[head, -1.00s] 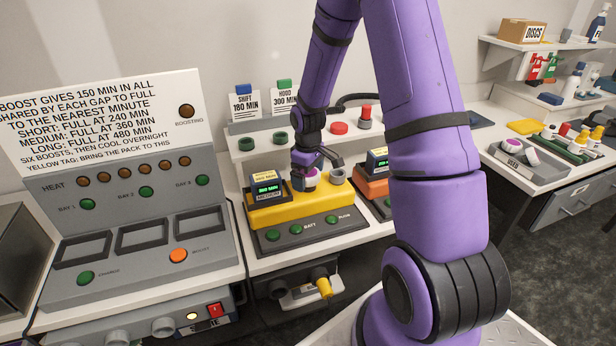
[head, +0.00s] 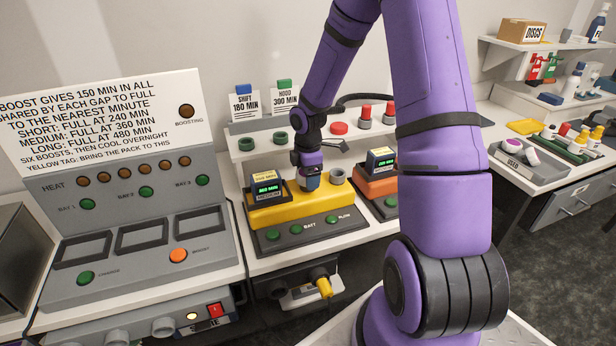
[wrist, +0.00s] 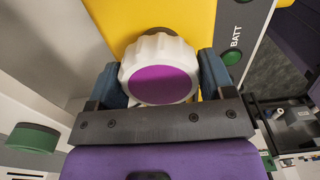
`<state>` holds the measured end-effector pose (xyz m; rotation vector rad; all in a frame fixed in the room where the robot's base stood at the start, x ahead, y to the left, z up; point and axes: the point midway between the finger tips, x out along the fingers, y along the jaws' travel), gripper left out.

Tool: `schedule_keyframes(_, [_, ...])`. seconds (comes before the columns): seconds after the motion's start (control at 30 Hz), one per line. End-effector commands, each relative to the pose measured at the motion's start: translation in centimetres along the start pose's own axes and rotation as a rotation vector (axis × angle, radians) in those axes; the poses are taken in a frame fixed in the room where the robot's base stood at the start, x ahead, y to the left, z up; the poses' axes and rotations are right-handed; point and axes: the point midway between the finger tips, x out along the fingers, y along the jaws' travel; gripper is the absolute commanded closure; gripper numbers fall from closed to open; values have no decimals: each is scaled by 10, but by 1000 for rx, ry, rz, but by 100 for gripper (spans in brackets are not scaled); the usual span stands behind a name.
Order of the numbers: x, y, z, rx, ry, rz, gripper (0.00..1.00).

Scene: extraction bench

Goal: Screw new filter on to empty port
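A white ribbed filter with a purple face (wrist: 162,84) is between the two blue fingers of my gripper (wrist: 163,80) in the wrist view; both fingers press against its sides. In the head view my gripper (head: 311,180) points down over the left port position of the yellow unit (head: 290,211), and its finger hides most of the filter. A dark round edge (wrist: 160,32) shows just behind the filter. I cannot tell how far the filter is seated. A grey open port (head: 337,178) stands close to the right of my gripper.
A timer display (head: 267,187) stands on the yellow unit's left end. An orange unit (head: 375,187) is to the right. A shelf with red and green knobs (head: 339,128) is behind. A tray marked USED (head: 515,173) is far right, holding purple-faced filters.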

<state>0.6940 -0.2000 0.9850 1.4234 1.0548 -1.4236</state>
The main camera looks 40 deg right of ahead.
Motion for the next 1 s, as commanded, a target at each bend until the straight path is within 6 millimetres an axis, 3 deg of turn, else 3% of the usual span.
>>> schedule_keyframes(0.03, [0, 0, 0, 1, 0, 0, 46])
schedule_keyframes(0.07, [0, 0, 0, 1, 0, 0, 53])
schedule_keyframes(0.27, [0, 0, 0, 85, -1, 1, 54])
schedule_keyframes(0.9, [0, 0, 0, 1087, -1, 2, 52])
schedule_keyframes(0.93, [1, 0, 0, 1077, 0, 1, 17])
schedule_keyframes(1.0, [1, 0, 0, 1072, 0, 0, 1])
